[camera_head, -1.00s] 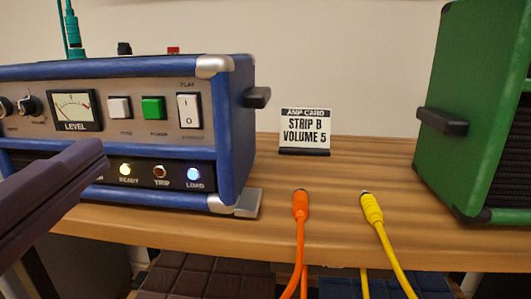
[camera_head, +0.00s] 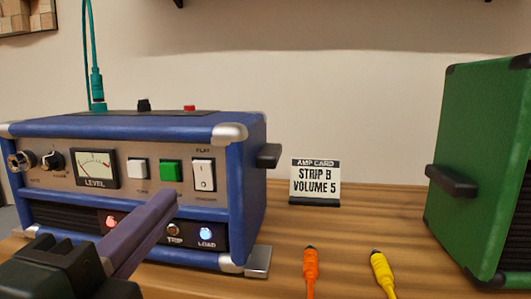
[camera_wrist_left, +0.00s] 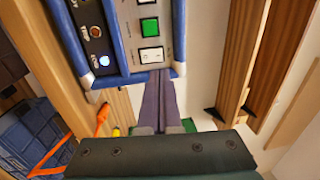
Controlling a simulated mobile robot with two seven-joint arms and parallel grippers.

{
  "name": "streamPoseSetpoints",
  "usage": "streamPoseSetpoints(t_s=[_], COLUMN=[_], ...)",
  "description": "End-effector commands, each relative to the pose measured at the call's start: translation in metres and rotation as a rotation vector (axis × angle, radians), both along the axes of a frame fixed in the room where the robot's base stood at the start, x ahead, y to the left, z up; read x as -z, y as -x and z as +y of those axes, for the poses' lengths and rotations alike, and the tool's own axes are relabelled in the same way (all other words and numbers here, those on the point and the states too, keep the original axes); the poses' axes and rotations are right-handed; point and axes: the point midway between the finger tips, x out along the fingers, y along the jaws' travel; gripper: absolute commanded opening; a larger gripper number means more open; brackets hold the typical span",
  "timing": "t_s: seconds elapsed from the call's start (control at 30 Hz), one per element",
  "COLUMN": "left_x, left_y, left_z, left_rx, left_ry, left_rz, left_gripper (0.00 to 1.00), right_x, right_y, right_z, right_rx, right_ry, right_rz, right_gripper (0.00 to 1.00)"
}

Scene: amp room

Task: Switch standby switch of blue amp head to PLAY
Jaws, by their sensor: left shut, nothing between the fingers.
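The blue amp head (camera_head: 130,128) stands on the wooden shelf at the left. Its white standby rocker switch (camera_head: 203,175), labelled PLAY above, is at the right of the panel; I cannot tell which way it is tipped. The switch also shows in the left wrist view (camera_wrist_left: 151,55). My left gripper (camera_head: 166,203) is shut and empty. In the head view its fingers overlap the lower panel, left of and below the switch. In the left wrist view its tips (camera_wrist_left: 160,76) lie near the amp's side edge, just below the switch. My right gripper is not in view.
A green cabinet (camera_head: 470,165) with a side handle stands at the right. An amp card (camera_head: 315,182) reads STRIP B, VOLUME 5. Orange (camera_head: 311,268) and yellow (camera_head: 382,268) plugs lie at the front. A teal cable (camera_head: 97,85) rises from the amp's top. A green button (camera_head: 170,170) sits beside the switch.

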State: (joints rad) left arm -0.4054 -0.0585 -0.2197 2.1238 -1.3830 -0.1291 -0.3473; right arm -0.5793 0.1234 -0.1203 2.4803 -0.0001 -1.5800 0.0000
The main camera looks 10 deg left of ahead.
Motion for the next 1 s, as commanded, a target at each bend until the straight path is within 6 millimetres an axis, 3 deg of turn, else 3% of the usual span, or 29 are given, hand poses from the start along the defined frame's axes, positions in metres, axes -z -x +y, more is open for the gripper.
streamPoseSetpoints(t_s=[0.03,0.2,0.4,1.0], left_x=[-0.007,-0.008,-0.009,-0.011], left_y=[-0.011,-0.042,-0.066,-0.078], left_z=[0.000,-0.002,-0.002,-0.003], left_rx=[0.000,0.001,0.000,0.000], left_ry=[-0.001,0.000,0.001,0.001], left_rz=[-0.003,-0.003,0.000,0.001], left_gripper=[0.00,0.00,0.00,0.00], right_x=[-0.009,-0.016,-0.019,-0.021], right_y=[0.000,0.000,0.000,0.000], right_z=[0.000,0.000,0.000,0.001], right_rx=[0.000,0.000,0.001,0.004], right_ry=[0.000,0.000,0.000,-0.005], right_rz=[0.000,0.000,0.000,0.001], right_gripper=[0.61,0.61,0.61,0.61])
